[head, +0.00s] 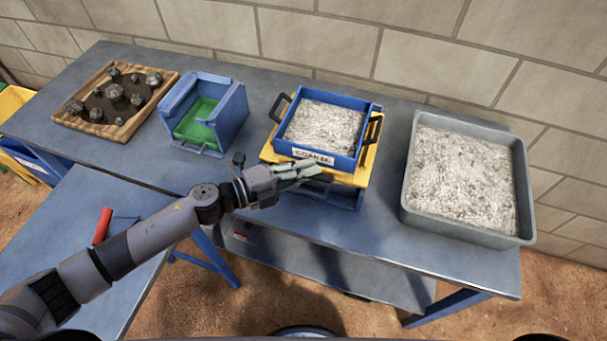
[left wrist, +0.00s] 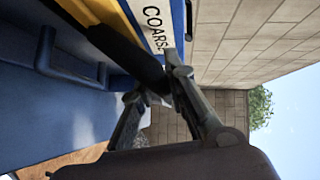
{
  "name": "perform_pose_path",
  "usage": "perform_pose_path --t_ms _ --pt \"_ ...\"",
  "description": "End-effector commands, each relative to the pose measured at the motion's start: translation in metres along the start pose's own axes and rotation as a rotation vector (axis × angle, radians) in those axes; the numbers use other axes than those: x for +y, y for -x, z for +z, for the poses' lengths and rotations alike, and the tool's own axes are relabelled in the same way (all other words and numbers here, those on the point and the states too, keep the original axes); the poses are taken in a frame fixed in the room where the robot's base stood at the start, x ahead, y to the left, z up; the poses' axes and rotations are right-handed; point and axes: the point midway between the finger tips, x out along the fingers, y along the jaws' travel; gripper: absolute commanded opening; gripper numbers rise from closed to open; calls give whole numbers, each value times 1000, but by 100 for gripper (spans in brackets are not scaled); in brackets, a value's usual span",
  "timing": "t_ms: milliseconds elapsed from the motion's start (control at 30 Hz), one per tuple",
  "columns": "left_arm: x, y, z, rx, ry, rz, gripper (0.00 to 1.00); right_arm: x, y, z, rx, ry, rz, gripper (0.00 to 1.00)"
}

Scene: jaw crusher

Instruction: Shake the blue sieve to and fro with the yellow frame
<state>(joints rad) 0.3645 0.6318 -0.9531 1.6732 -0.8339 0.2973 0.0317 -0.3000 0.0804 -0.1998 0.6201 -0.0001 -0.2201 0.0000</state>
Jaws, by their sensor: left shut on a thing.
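The blue sieve (head: 347,128) holds pale crushed stone and has black handles at its left and right sides. Its front label reads COARSE and also shows in the left wrist view (left wrist: 153,22). The sieve sits in the yellow frame (head: 345,179), at the middle right of the table. My left gripper (head: 305,170) is at the front of the frame, just below the label. In the left wrist view its fingers (left wrist: 155,88) are shut on a dark bar (left wrist: 115,47) that runs along the frame's front. My right gripper is not in view.
A blue box (head: 347,197) is under the frame. A grey tray (head: 408,185) of pale stone stands right of it. On the left are a blue bin (head: 240,112) with green inside and a wooden tray (head: 57,117) of dark rocks. A wall (head: 310,40) stands behind the table.

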Motion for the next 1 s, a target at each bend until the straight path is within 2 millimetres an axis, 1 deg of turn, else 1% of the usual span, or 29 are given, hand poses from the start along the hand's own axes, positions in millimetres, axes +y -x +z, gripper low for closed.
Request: perform_pose_path --t_ms 33,100,200,300,533,567,600,867,1000 --pt "-4 -8 8 -2 -7 -1 0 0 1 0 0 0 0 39" --pt "-6 -17 18 -3 -8 0 0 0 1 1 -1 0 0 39" --pt "-8 -26 27 -2 -8 0 0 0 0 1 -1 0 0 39" --pt "-9 -30 30 -2 -6 1 0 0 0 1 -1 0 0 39" --pt "-8 -29 30 -3 -5 2 0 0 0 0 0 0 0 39" --pt "-8 -29 30 -3 -5 2 14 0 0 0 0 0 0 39" --pt "-8 -29 30 -3 -6 2 17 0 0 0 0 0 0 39" --pt "-9 -29 30 -2 -4 1 34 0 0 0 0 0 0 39" --pt "-9 -29 30 -1 -3 0 35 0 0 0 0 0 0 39"
